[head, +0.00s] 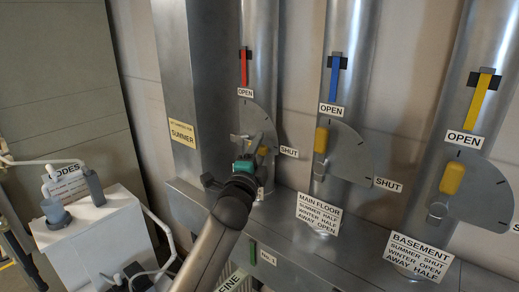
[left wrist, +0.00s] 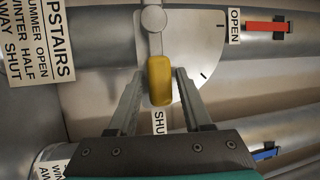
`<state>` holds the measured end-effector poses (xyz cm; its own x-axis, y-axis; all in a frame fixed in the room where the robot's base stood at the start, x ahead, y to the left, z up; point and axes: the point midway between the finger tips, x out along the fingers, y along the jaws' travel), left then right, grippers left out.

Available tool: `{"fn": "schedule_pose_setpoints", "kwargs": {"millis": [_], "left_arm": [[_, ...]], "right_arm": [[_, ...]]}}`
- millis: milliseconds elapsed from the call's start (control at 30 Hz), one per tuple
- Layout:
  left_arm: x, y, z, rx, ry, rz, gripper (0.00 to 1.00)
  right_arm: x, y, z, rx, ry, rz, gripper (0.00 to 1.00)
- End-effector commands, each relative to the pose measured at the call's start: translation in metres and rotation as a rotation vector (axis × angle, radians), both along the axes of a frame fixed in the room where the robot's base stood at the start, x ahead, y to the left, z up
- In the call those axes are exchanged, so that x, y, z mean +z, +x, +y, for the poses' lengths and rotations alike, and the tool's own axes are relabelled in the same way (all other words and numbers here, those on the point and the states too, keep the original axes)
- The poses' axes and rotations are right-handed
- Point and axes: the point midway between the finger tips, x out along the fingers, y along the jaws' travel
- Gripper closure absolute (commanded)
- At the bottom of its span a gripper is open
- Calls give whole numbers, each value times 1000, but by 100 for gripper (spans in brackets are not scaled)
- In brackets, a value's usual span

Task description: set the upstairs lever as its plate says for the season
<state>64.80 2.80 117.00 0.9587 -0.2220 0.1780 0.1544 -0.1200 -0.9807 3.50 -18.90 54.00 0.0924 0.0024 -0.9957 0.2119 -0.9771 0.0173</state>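The upstairs lever's yellow handle (head: 263,151) points toward the SHUT label (head: 289,152) on its grey quadrant plate (head: 257,120). In the left wrist view the handle (left wrist: 159,80) lies between the fingers of my left gripper (left wrist: 159,73), which is open with a gap on both sides. The upstairs plate (left wrist: 35,45) reads summer open, winter half, away shut; my arm mostly hides it in the head view. A yellow sign (head: 182,133) reads SUMMER. The OPEN label (head: 245,92) is at the quadrant's top. My right gripper is not in view.
To the right are the main floor lever (head: 321,140) and basement lever (head: 452,178), both near their OPEN labels. Their plates (head: 318,213) (head: 418,257) stand below. A white unit with pipes (head: 100,235) stands at lower left.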

Motion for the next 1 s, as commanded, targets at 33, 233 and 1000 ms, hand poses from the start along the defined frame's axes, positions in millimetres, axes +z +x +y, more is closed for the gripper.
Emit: {"fn": "schedule_pose_setpoints", "kwargs": {"millis": [33, 233, 1000], "left_arm": [[0, 0, 0, 0, 0, 0, 57], [0, 0, 0, 0, 0, 0, 80], [-1, 0, 0, 1, 0, 1, 100]], "right_arm": [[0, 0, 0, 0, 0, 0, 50], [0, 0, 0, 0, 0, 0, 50], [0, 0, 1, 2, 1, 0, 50]]}}
